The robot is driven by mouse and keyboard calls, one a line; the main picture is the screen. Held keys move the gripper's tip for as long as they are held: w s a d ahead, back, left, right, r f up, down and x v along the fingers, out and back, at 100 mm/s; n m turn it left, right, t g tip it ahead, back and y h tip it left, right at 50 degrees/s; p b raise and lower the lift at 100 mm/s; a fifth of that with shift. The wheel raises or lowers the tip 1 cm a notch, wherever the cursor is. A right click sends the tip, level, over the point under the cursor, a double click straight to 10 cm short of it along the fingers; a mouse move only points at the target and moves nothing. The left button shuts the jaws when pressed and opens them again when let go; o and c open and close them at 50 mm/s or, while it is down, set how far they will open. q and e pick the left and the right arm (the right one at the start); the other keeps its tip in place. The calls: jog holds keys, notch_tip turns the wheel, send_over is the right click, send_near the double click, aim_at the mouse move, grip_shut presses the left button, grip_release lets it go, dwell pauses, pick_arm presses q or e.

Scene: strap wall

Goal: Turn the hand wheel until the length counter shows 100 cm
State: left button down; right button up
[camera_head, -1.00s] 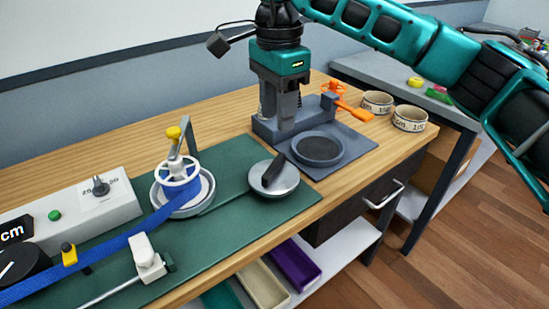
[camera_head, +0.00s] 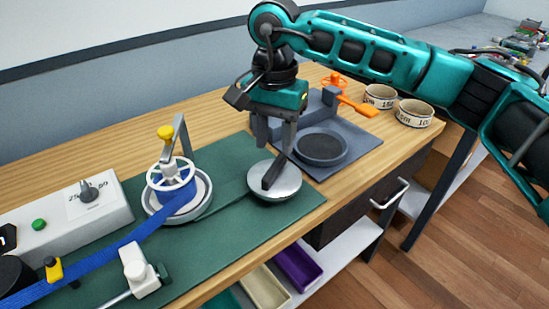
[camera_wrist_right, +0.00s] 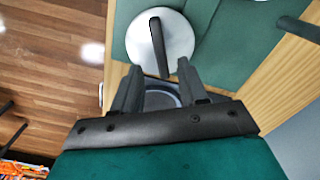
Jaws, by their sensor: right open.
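A silver disc (camera_head: 287,187) with a dark bar handle (camera_head: 272,175) lies on the green mat; I take it for the hand wheel. My right gripper (camera_head: 276,145) is open above the disc, close to the handle. In the right wrist view, the open fingers (camera_wrist_right: 160,85) point toward the disc (camera_wrist_right: 172,42) and its handle (camera_wrist_right: 158,48); contact cannot be told. Left of it, a white spoked wheel (camera_head: 170,174) sits over a spool with blue strap (camera_head: 105,256). Only the edge of the dark display (camera_head: 6,240) shows, so its reading is hidden. My left gripper is out of view.
A grey box (camera_head: 70,222) with a switch and green button stands at left. A grey plate with a dark round dish (camera_head: 321,148) lies right of the mat. Orange parts (camera_head: 357,105) and two tape rolls (camera_head: 414,113) sit further right.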

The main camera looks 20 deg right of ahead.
aim_at(275, 165)
notch_tip(275, 165, down, 5)
jog(key=shift+f, duration=0.15)
grip_shut()
dwell(0.5)
